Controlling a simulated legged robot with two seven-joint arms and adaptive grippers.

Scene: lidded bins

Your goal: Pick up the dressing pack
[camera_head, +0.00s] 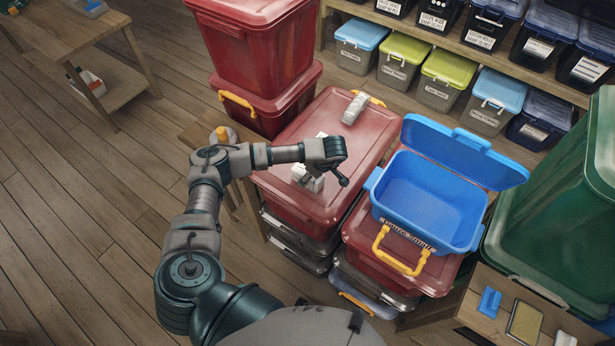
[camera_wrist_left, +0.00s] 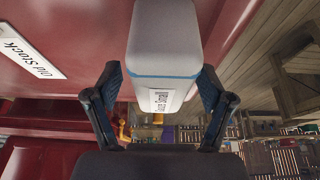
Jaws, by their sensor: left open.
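A white-grey dressing pack (camera_wrist_left: 165,40) with a blue stripe and a printed label fills the upper middle of the left wrist view. In the head view a white pack (camera_head: 301,173) lies on the red bin lid (camera_head: 290,145), partly hidden by my left gripper (camera_head: 330,174). My left gripper's fingers are open (camera_wrist_left: 160,88), one on each side of the pack's near end, with small gaps showing. A second white-grey pack (camera_head: 354,108) lies farther back on the same lid. My right gripper is not in view.
An open, empty blue bin (camera_head: 430,195) with a raised lid (camera_head: 465,150) stands right of the red lid. Stacked red bins (camera_head: 255,50) stand behind, a green bin (camera_head: 560,215) at right. An "Old Stock" label (camera_wrist_left: 25,52) is on the red surface.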

